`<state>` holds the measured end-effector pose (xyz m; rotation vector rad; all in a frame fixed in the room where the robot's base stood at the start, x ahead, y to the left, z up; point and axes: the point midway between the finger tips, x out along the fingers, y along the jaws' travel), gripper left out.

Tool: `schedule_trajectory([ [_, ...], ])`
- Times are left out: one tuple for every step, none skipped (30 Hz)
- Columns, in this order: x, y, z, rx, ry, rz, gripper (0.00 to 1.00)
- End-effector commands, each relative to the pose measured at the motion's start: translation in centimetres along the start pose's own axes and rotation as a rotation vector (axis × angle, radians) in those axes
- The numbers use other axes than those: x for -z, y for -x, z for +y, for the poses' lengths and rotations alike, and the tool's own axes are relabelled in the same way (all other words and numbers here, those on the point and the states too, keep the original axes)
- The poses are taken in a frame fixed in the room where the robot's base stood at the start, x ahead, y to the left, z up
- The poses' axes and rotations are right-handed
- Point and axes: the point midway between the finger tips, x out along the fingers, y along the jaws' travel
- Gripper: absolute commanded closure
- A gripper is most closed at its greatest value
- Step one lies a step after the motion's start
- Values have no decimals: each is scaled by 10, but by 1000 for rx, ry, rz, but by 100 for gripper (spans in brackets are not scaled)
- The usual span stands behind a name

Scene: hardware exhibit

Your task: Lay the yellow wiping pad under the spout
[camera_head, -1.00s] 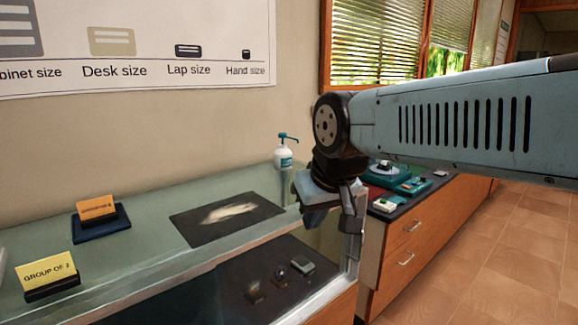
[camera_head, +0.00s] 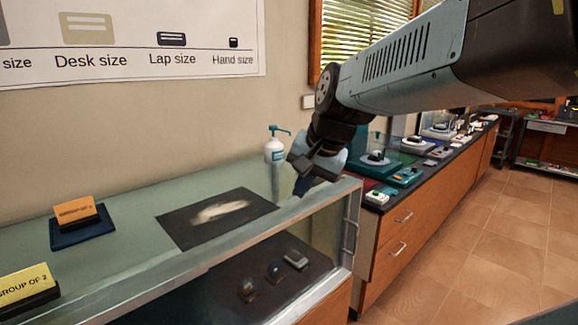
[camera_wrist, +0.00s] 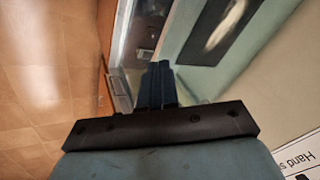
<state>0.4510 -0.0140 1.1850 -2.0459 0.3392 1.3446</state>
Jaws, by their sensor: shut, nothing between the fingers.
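A white pump bottle (camera_head: 275,150) with a teal spout (camera_head: 280,129) stands at the back right of the glass case. I cannot make out a yellow wiping pad in either view. My gripper (camera_head: 303,186) is over the right end of the glass case, just right of the bottle and in front of it. Its dark blue fingers (camera_wrist: 155,82) are together with nothing between them in the wrist view. In the head view my wrist partly hides the fingers.
A dark mat (camera_head: 176,229) with a pale smear lies on the glass case (camera_head: 120,205). A yellow "GROUP OF 2" sign (camera_head: 26,284) and an orange sign (camera_head: 75,212) stand at left. A wooden counter (camera_head: 415,225) with small devices runs right. Floor is clear.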

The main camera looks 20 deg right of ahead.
Motion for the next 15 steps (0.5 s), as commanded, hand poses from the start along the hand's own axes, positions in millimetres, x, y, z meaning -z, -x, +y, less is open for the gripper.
schedule_trajectory([
  [18, -5, -2, 17, -155, -17, 100],
  [27, -8, -2, 29, -248, -27, 100],
  [40, -10, -4, 45, -371, -38, 100],
  [50, -13, -4, 57, -464, -48, 100],
  [60, -15, -4, 69, -559, -56, 100],
  [74, -19, -3, 86, -684, -67, 100],
  [85, -21, -2, 98, -777, -76, 100],
  [97, -24, -1, 110, -870, -85, 100],
  [112, -27, 2, 127, -995, -97, 100],
  [124, -30, 5, 140, -1090, -105, 100],
  [135, -32, 8, 152, -1181, -114, 100],
  [150, -35, 13, 169, -1301, -125, 100],
  [162, -38, 17, 182, -1389, -134, 100],
  [172, -40, 22, 195, -1473, -143, 100],
  [186, -43, 28, 212, -1578, -153, 100],
])
